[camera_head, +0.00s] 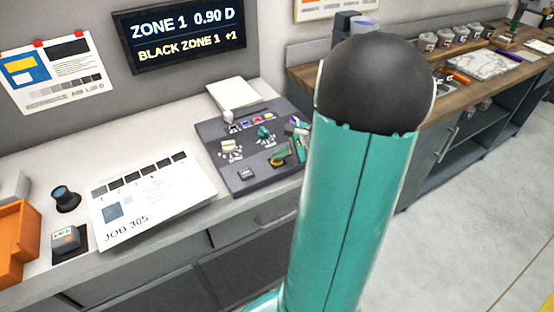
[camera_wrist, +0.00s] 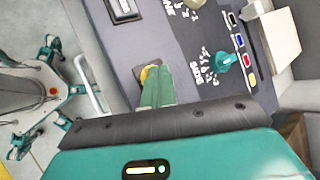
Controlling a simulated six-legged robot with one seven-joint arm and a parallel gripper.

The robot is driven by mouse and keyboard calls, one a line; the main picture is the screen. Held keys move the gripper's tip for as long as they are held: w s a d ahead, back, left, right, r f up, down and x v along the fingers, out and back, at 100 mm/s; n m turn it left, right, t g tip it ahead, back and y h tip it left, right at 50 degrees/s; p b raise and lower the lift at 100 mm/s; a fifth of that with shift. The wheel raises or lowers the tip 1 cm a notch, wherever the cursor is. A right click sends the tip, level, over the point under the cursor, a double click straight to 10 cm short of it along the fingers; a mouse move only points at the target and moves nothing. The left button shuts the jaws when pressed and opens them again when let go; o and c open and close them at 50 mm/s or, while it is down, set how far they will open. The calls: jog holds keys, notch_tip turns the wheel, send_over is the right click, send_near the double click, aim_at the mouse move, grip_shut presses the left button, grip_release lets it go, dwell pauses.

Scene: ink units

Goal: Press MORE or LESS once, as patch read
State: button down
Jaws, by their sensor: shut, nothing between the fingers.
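The dark control panel (camera_head: 222,165) lies on the counter, with a grey button (camera_head: 246,173) at its front left. My gripper (camera_wrist: 156,78) is shut and empty, its green fingers over a yellow control on a dark square; I cannot tell whether they touch it. In the wrist view the grey button (camera_wrist: 123,8) is at the top. No MORE or LESS lettering is readable. The JOB 305 sheet (camera_head: 150,200) carries a numbered row of dark patches. The wall screen (camera_head: 180,35) reads "ZONE 1 0.90 D" and "BLACK ZONE 1 +1".
The panel also holds a teal knob (camera_head: 264,132), a pale knob (camera_head: 230,147) and several coloured buttons. A small handheld device (camera_head: 66,240), a dark cylinder (camera_head: 66,198) and orange bins (camera_head: 15,240) stand left.

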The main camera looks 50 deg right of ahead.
aim_at(280, 162)
dwell(0.4)
jog(key=shift+r, duration=0.85)
jog(key=shift+r, duration=0.1)
jog(key=shift+r, duration=2.4)
jog(key=shift+a, duration=0.15)
